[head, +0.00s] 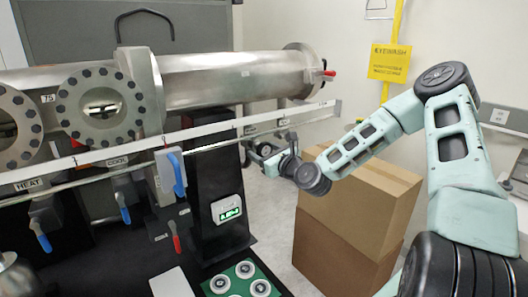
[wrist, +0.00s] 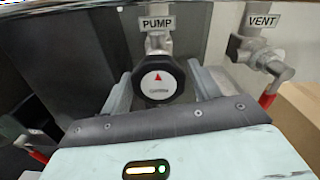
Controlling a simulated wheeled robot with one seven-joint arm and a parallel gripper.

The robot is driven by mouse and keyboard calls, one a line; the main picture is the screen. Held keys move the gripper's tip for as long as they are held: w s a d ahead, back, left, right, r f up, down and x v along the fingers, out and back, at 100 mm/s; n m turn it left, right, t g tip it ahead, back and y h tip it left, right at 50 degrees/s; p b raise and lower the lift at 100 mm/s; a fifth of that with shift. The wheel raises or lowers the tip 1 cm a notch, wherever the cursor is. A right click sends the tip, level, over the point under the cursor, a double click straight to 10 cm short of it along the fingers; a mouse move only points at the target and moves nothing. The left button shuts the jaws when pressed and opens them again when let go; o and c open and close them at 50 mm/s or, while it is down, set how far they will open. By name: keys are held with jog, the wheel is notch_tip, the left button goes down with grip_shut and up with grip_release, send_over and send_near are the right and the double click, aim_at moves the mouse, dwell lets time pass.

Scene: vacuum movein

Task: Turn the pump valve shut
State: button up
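The pump valve is a black round knob (wrist: 158,82) with a red arrow pointing up, below the PUMP label (wrist: 156,23) in the wrist view. My gripper (wrist: 160,78) faces it, with one grey finger on the left of the knob and one on the right. The fingers sit very near its sides; I cannot tell whether they press on it. In the head view my gripper (head: 271,163) is at the rail beyond the black column, and the knob is not clear there.
The VENT valve (wrist: 258,50), with a red lever, is right of the knob. In the head view, stacked cardboard boxes (head: 352,215) stand under my arm. A steel chamber pipe (head: 230,75) runs above the rail. Blue-handled valves (head: 126,213) and a red lever hang at left.

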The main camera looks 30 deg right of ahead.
jog(key=shift+o, duration=0.2)
jog(key=s+p, duration=1.2)
jog(key=s, duration=0.5)
jog(key=shift+s+d, duration=0.15)
jog(key=shift+d, duration=0.15)
dwell(0.6)
